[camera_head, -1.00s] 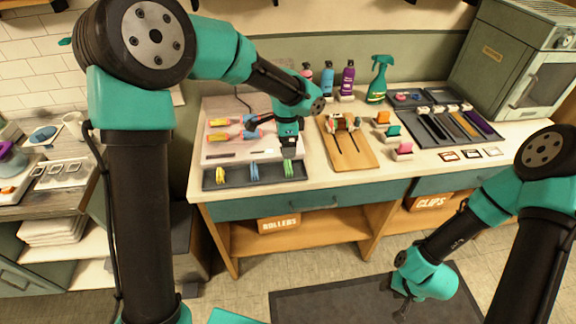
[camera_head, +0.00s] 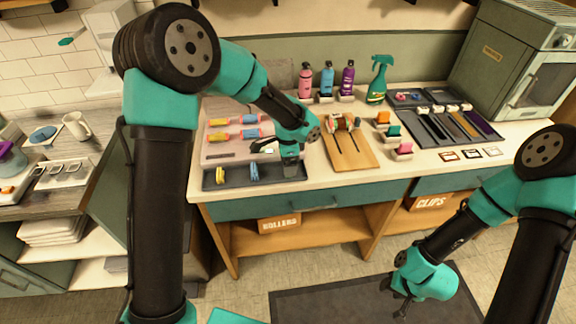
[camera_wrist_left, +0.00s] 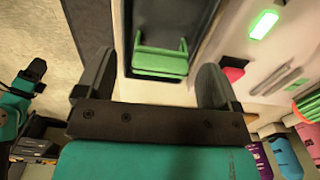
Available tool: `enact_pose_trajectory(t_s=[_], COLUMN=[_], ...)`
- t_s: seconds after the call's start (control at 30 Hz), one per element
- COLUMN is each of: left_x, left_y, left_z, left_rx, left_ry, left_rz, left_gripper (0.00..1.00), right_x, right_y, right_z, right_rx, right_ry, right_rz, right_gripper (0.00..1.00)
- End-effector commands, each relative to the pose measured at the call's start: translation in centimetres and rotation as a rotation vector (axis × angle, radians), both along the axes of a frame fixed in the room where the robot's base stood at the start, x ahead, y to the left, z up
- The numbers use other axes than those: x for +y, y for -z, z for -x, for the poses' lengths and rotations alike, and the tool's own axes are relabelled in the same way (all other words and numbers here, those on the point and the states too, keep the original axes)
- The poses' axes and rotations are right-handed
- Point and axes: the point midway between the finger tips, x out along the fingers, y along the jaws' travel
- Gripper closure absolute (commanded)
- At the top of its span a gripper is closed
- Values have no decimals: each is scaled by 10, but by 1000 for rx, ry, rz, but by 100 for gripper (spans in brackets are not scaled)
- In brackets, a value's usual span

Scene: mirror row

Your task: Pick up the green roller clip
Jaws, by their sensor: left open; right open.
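The green roller clip (camera_wrist_left: 160,62) lies in a dark tray compartment in the left wrist view, between the two fingers of my left gripper (camera_wrist_left: 157,75). The fingers are open and apart, with a visible space on each side of the clip. In the head view my left gripper (camera_head: 292,172) is over the right end of the dark clip tray (camera_head: 237,181) and hides the green clip there. Yellow clips (camera_head: 221,175) and blue clips (camera_head: 254,171) lie in the tray's other sections. My right gripper (camera_head: 401,297) is open and empty, low over the floor mat.
A wooden board (camera_head: 343,150) is to the right. Bottles (camera_head: 327,80) and a green spray bottle (camera_head: 378,82) stand at the back.

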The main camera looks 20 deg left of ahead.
Motion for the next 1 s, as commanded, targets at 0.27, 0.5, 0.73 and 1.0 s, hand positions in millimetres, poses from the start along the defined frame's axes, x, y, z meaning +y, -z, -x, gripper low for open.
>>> enact_pose_trajectory(t_s=[0.27,0.5,0.73,1.0], left_x=[0,0,0,0], left_y=[23,23,23,23], left_z=[0,0,0,0], left_rx=[-1,-1,-1,-1], left_ry=[0,0,-1,-1], left_rz=[0,1,1,1], left_gripper=[13,13,17,42], right_x=[0,0,0,0], right_y=[0,0,0,0], right_z=[0,0,0,0], right_rx=[0,0,0,0], right_ry=[0,0,0,0], right_rz=[0,0,0,0], right_gripper=[57,57,57,57])
